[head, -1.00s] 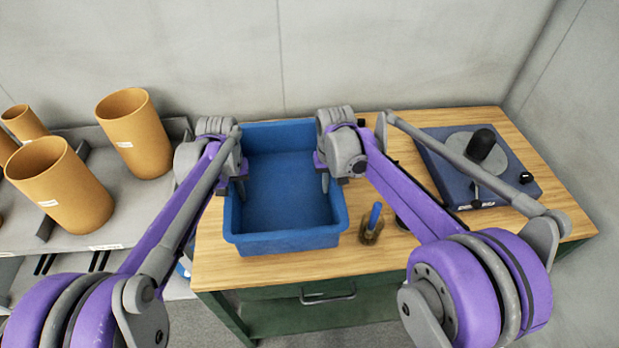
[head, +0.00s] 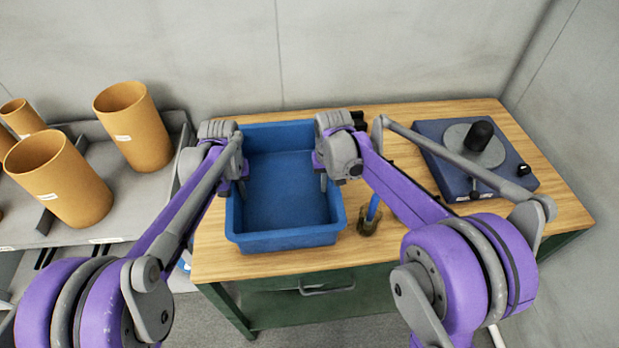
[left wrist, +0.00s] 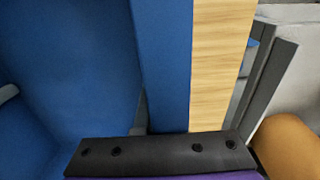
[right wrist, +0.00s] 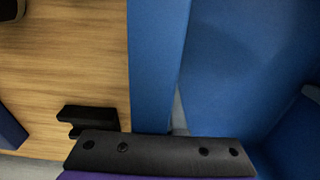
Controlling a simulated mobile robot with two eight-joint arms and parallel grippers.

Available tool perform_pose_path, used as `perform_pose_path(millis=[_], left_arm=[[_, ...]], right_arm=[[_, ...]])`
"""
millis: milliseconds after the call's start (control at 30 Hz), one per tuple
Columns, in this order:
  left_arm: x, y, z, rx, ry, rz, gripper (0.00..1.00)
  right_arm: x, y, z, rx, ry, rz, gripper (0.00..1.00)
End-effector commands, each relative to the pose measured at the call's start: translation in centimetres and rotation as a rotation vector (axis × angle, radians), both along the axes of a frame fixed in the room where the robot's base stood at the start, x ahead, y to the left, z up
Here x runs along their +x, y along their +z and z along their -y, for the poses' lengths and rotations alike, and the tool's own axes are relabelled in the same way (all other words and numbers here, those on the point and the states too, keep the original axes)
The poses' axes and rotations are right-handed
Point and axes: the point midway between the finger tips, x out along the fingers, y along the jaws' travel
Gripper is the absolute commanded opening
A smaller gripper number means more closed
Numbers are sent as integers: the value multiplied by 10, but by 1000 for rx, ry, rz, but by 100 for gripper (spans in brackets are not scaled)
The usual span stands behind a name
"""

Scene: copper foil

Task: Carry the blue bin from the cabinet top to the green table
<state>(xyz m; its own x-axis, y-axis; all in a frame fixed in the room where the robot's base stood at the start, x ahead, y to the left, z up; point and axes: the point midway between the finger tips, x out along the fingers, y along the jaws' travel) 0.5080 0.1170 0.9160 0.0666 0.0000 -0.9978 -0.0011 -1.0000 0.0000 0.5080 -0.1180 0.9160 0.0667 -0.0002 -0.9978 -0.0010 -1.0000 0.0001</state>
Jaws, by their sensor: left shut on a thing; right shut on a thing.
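The blue bin (head: 287,240) is upright and empty over the wooden top of a green cabinet (head: 225,262) with a drawer. Whether a gap lies beneath it is hard to see. My left gripper (head: 237,188) is shut on the bin's left wall, one finger inside. The wall also shows in the left wrist view (left wrist: 166,60). My right gripper (head: 322,182) is shut on the right wall, which shows in the right wrist view (right wrist: 157,60). No separate green table can be made out.
A turntable-like blue device (head: 455,180) sits on the wood at right. A small holder with a blue-handled tool (head: 369,222) stands close to the bin's right. Orange cylinders (head: 135,128) stand on a grey shelf (head: 95,215) at left. A wall is behind.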

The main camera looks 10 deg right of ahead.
Motion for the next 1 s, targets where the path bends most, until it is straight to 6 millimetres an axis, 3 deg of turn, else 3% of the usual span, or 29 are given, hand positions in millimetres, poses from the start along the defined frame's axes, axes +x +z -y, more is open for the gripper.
perform_pose_path(millis=[233,300,433,1000], left_arm=[[0,-14,0,0,0,0,0],[0,-14,0,0,0,0,15],[0,-14,0,0,0,0,36],[0,-8,0,0,0,0,36]], right_arm=[[0,-14,0,0,0,0,0],[0,-14,0,0,0,0,15],[0,-14,0,0,0,0,36],[0,-14,0,0,0,0,36]])
